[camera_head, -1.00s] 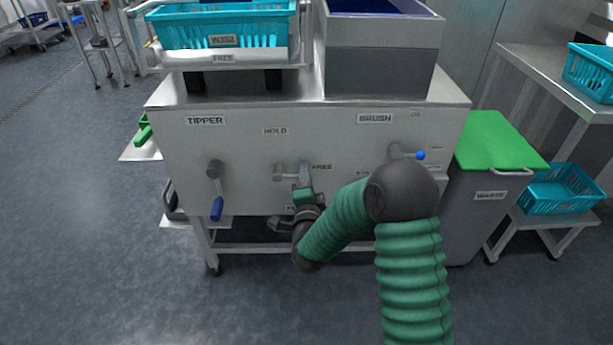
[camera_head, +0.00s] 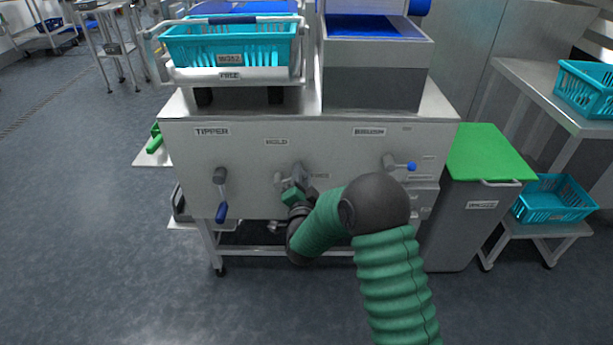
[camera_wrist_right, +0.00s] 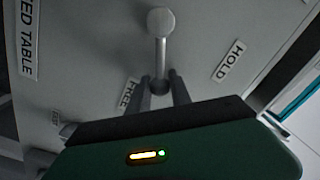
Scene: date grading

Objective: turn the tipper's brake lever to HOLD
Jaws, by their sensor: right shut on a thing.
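The tipper's brake lever (camera_wrist_right: 160,50) is a grey bar with a round hub, on the front panel (camera_head: 245,165) of the machine. In the head view its hub (camera_head: 279,178) shows left of my gripper. My right gripper (camera_head: 298,173) is shut on the lever's free end. In the right wrist view its fingers (camera_wrist_right: 161,92) stand either side of that end. The HOLD label (camera_head: 277,142) is above the hub and the FREE label (camera_head: 320,176) is to its right. The lever points between them, nearer FREE in the wrist view. My left gripper is out of view.
A blue-handled TIPPER lever (camera_head: 221,197) hangs at the left of the panel, and a BRUSH knob (camera_head: 411,167) sits at the right. A teal crate (camera_head: 230,45) stands on top. A grey bin with a green lid (camera_head: 487,153) stands at the right.

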